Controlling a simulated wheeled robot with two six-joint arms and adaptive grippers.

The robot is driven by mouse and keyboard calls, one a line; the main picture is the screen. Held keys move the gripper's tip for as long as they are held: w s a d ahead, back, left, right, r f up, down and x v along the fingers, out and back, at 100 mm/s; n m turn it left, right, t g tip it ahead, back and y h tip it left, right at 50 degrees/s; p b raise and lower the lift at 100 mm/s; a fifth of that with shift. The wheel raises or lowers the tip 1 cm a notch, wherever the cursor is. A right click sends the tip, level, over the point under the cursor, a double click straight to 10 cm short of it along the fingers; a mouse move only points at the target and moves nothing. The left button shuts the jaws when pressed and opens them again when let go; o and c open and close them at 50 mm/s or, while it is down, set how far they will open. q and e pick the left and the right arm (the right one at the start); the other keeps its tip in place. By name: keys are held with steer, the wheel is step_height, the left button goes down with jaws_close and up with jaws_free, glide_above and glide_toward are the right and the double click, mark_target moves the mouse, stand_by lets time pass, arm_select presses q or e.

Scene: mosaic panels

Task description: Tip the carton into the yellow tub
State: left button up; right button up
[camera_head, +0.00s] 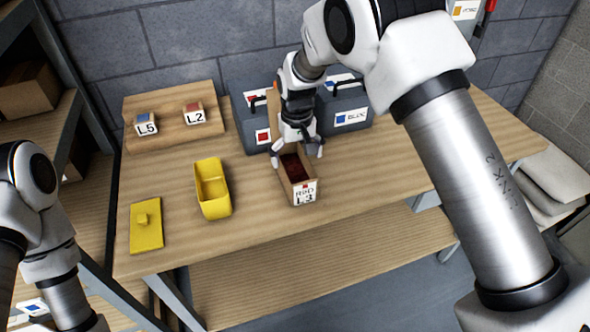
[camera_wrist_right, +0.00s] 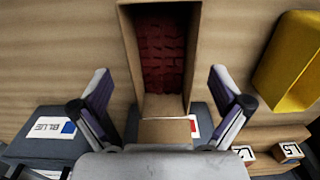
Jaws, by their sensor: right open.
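The open carton (camera_head: 305,191) stands upright on the workbench, its front label reading "RED L3". Dark red pieces lie inside it, and a raised flap shows at its back. It also shows in the right wrist view (camera_wrist_right: 190,60). My right gripper (camera_head: 298,153) is open at the carton's back end, with one finger on each side; in the wrist view both fingers look apart from the walls. The yellow tub (camera_head: 212,203) stands open to the left of the carton and seems empty. It shows at the right in the wrist view (camera_wrist_right: 290,60). My left gripper is out of view.
A yellow lid (camera_head: 146,232) lies left of the tub. A wooden board (camera_head: 170,107) bears small blocks marked L5 (camera_head: 146,125) and L2 (camera_head: 194,113). Grey bins (camera_head: 345,112) stand behind the carton. Bare bench lies between tub and carton and to the right.

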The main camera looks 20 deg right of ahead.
glide_above(295, 182)
steer(key=f+p, duration=0.1)
steer(key=f, duration=0.4)
steer(key=shift+w, duration=0.2)
steer(key=shift+s+r, duration=0.1)
steer(key=shift+s, duration=0.05)
steer(key=shift+s+r, duration=0.15)
steer(key=shift+s, duration=0.05)
steer(key=c, duration=0.5)
steer(key=shift+a, duration=0.1)
steer(key=c, duration=1.3)
steer(key=shift+r, duration=0.1)
